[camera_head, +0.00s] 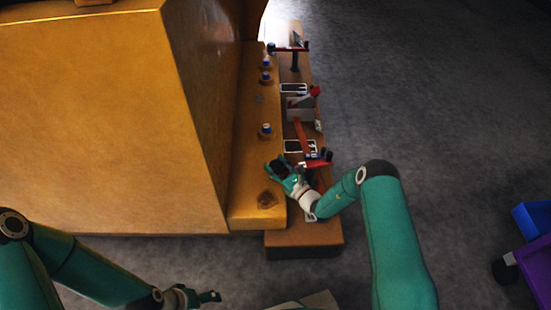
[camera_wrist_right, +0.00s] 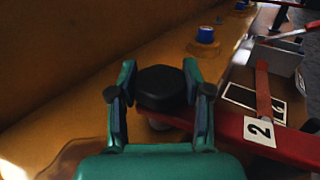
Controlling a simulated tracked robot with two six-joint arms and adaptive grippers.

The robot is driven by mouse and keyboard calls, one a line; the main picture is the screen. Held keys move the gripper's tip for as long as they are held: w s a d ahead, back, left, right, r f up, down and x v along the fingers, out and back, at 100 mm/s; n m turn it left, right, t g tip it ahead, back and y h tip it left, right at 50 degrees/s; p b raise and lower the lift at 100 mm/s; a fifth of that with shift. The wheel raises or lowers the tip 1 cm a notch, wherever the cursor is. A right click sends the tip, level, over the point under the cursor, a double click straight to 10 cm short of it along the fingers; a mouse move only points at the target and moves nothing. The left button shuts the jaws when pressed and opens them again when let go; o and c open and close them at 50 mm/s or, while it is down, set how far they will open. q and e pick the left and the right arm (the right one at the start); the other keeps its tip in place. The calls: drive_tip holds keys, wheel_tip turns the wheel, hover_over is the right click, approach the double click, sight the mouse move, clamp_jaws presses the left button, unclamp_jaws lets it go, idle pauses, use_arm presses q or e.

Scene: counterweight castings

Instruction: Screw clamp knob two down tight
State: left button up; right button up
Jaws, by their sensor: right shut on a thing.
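Clamp knob two, a black knob (camera_wrist_right: 160,85), sits between the two fingers of my right gripper (camera_wrist_right: 160,97) in the right wrist view. The gripper is shut on it. A red clamp arm (camera_wrist_right: 225,122) with a white "2" label (camera_wrist_right: 259,130) runs right from beneath the knob. In the head view my right gripper (camera_head: 279,168) is at the near part of the wooden ledge, and its fingers partly hide the knob. The knob's underside and thread are hidden. My left gripper (camera_head: 196,297) is low in the head view, away from the ledge; its finger opening is unclear.
Several blue-capped studs stand on the ledge, one nearby (camera_head: 266,129). A grey box-like holder (camera_head: 300,108) and dark white-edged plates (camera_head: 293,88) lie on the lower step. A big yellow casting wall (camera_head: 110,110) rises to the left.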

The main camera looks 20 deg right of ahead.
drive_tip(key=m+h+p, duration=0.1)
drive_tip(key=h+p, duration=0.1)
drive_tip(key=m+h+p, duration=0.1)
drive_tip(key=p, duration=0.1)
drive_tip(key=m+t+h+p, duration=0.1)
drive_tip(key=h+p, duration=0.1)
drive_tip(key=p, duration=0.1)
drive_tip(key=shift+a+r+m+h, duration=0.1)
drive_tip(key=shift+r+m+h, duration=0.2)
drive_tip(key=shift+r, duration=0.05)
drive_tip(key=shift+f+m+h+p, duration=0.2)
drive_tip(key=shift+m+h+p, duration=0.1)
drive_tip(key=shift+h+p, duration=0.25)
drive_tip(key=shift+w, duration=0.1)
drive_tip(key=o, duration=1.2)
drive_tip(key=shift+f, duration=0.1)
drive_tip(key=shift+s, duration=0.7)
drive_tip(key=s, duration=1)
drive_tip(key=shift+s+a, duration=0.1)
drive_tip(key=shift+s, duration=0.25)
